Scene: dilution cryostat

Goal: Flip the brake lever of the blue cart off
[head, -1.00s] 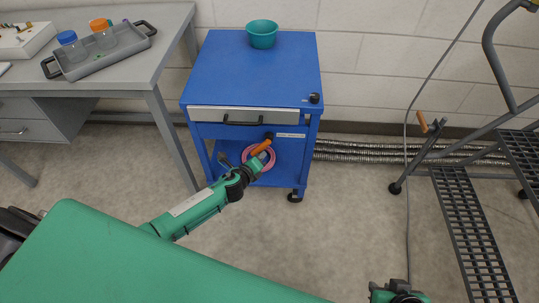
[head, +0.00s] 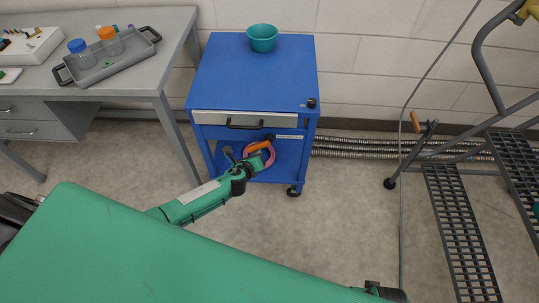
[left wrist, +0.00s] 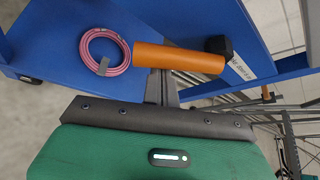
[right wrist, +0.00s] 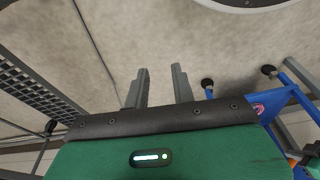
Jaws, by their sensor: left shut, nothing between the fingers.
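The blue cart (head: 255,75) stands against the wall. Its brake lever has an orange grip (head: 258,147), just below the drawer at the front right. The orange grip (left wrist: 180,59) and its black end piece (left wrist: 218,46) also show in the left wrist view. My left gripper (head: 260,158) is at the lever, its shut fingers (left wrist: 161,82) right by the orange grip with nothing between them. Whether they touch it I cannot tell. My right gripper (right wrist: 159,75) is open and empty above the floor, away from the cart.
A pink hose coil (left wrist: 104,52) lies on the cart's lower shelf. A teal bowl (head: 262,38) stands on the cart top. A grey desk (head: 130,75) with a tray is at left. Step stairs (head: 455,225) with another orange-handled lever (head: 415,122) are at right. Floor between is clear.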

